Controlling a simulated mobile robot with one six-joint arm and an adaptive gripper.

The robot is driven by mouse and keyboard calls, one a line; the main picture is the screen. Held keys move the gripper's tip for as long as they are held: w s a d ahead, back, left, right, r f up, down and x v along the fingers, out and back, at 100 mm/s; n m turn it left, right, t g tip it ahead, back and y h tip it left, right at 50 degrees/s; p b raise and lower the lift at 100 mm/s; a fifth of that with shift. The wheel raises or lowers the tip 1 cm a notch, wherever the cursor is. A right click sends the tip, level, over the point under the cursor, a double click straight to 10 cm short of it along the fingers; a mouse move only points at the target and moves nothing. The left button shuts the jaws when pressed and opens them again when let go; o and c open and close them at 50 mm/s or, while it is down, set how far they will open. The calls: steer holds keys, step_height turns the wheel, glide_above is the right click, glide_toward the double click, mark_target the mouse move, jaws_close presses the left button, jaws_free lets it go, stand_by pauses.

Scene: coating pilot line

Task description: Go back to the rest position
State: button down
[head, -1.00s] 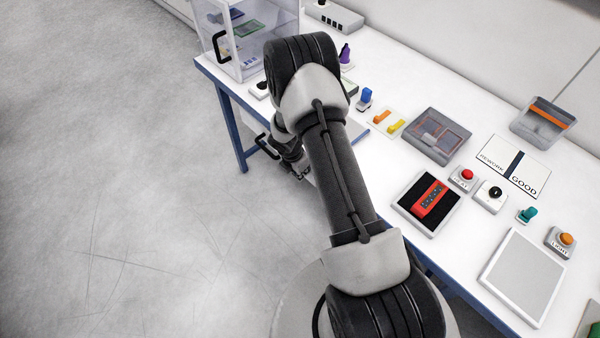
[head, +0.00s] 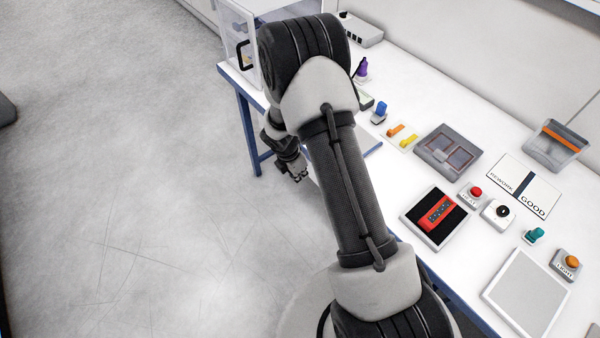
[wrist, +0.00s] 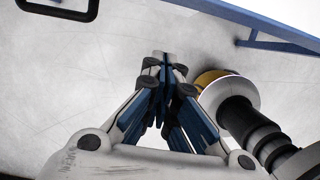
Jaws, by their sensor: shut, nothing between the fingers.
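My gripper (head: 299,177) hangs beside the bench's front edge, low and apart from the bench top, partly behind my arm in the head view. In the wrist view my gripper (wrist: 163,58) points over bare floor with its fingertips together and nothing between them. My arm crosses the middle of the head view and hides part of the bench.
The white bench (head: 480,125) holds a black tray (head: 457,227) with a red device (head: 438,212), several buttons, a grey fixture (head: 447,150), a REWORK/GOOD card (head: 516,183) and a clear cabinet (head: 236,40). The floor (head: 130,180) at left is clear.

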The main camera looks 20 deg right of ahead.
steer(key=shift+r, duration=0.2)
steer(key=s+a+r+m+t+b, duration=0.1)
steer(key=s+r+m, duration=0.3)
steer(key=r, duration=0.8)
steer(key=s+r+m+t+b, duration=0.15)
steer(key=r+m, duration=0.45)
steer(key=r, duration=0.6)
steer(key=s+a+r+m+y, duration=0.1)
steer(key=s+a+r+m, duration=0.1)
steer(key=s, duration=0.5)
steer(key=s+a+r+m+t, duration=0.1)
steer(key=s+a+r+m, duration=0.1)
steer(key=s+r+m, duration=0.2)
steer(key=s+a+r+m+y, duration=0.1)
steer(key=s+a+r+m, duration=0.2)
steer(key=s, duration=0.7)
steer(key=shift+r+m+y+b, duration=0.3)
steer(key=shift+r+m+b, duration=0.1)
steer(key=shift+m, duration=0.7)
steer(key=shift+d, duration=0.1)
